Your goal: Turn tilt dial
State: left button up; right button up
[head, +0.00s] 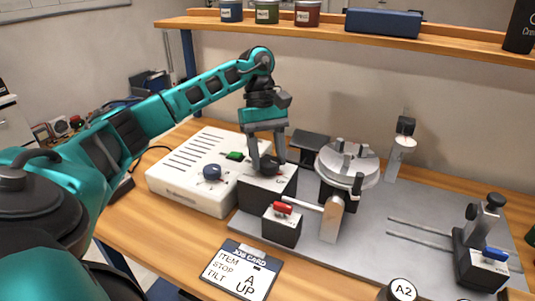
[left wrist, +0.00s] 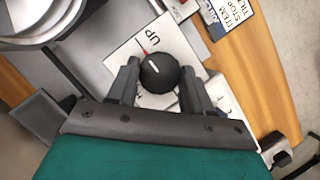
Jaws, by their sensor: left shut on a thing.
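The tilt dial (left wrist: 160,73) is a round black knob with a white line and a red mark at its edge. It sits on the white top of a small box (head: 282,183), beside a printed "UP" (left wrist: 169,36). The white line points roughly toward the red mark, on the "UP" side. My left gripper (head: 267,166) reaches down onto the box and is shut on the dial. In the left wrist view its fingers (left wrist: 160,84) stand on either side of the knob. In the head view the fingers mostly hide the dial. My right gripper is not in view.
A job card (head: 240,270) reads "TILT UP". A tilting round plate (head: 347,165) stands right of the box on a grey base plate (head: 370,215). A small box with a red lever (head: 282,228) is in front. A white control unit (head: 185,180) is left; a shelf (head: 350,32) hangs behind.

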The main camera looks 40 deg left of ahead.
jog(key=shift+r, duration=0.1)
pick_arm(q)
jog(key=o, duration=1)
jog(key=shift+w+a+r, duration=0.1)
jog(key=shift+r, duration=0.25)
jog(key=p+v, duration=0.4)
jog(key=v, duration=0.8)
jog(key=shift+p, duration=0.4)
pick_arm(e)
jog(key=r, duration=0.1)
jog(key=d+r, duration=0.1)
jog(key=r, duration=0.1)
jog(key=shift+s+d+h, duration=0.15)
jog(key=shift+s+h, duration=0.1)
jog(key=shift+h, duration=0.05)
pick_arm(q)
jog(key=shift+r, duration=0.1)
